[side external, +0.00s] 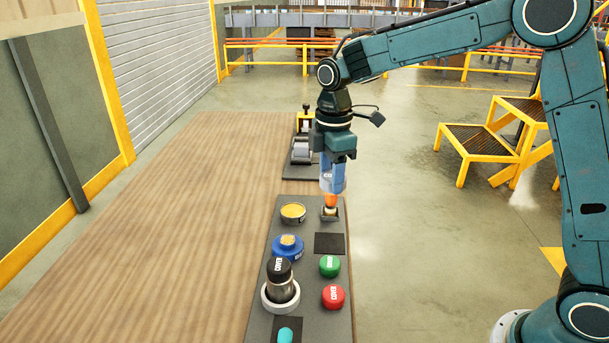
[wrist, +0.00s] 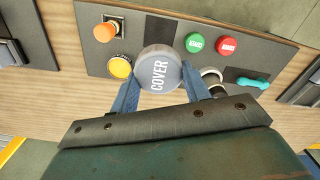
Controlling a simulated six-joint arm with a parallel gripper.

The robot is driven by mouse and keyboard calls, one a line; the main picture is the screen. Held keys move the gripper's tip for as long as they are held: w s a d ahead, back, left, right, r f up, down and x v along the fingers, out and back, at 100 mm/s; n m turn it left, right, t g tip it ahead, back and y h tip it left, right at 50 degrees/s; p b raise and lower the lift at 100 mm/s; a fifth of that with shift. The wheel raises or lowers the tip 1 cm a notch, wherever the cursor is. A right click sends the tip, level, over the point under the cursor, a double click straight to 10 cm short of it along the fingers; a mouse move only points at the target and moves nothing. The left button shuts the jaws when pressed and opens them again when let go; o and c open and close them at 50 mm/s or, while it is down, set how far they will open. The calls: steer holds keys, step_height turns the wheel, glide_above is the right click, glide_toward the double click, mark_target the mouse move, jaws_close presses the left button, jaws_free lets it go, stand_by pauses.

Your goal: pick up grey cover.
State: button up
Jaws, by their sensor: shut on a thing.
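The grey cover (wrist: 158,72) is a round, light grey piece with the word COVER on its top. In the wrist view it sits between the two blue fingers of my gripper (wrist: 158,88), which is shut on it. In the side view my gripper (side external: 332,182) hangs over the far right end of the dark panel, just above an orange piece (side external: 331,201). The cover is hard to make out there among the fingertips. In the wrist view the cover hides part of the panel behind it.
The dark panel (side external: 258,292) lies on a wooden table (side external: 150,230). The table's left side is clear.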

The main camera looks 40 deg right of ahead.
steer(key=shift+r, duration=2.05)
glide_above(285, 240)
step_height(285, 240, down, 10)
steer(key=shift+f, duration=0.25)
steer(key=shift+f, duration=2.55)
steer(key=shift+f, duration=0.9)
stand_by(0.8)
steer(key=shift+m, duration=0.3)
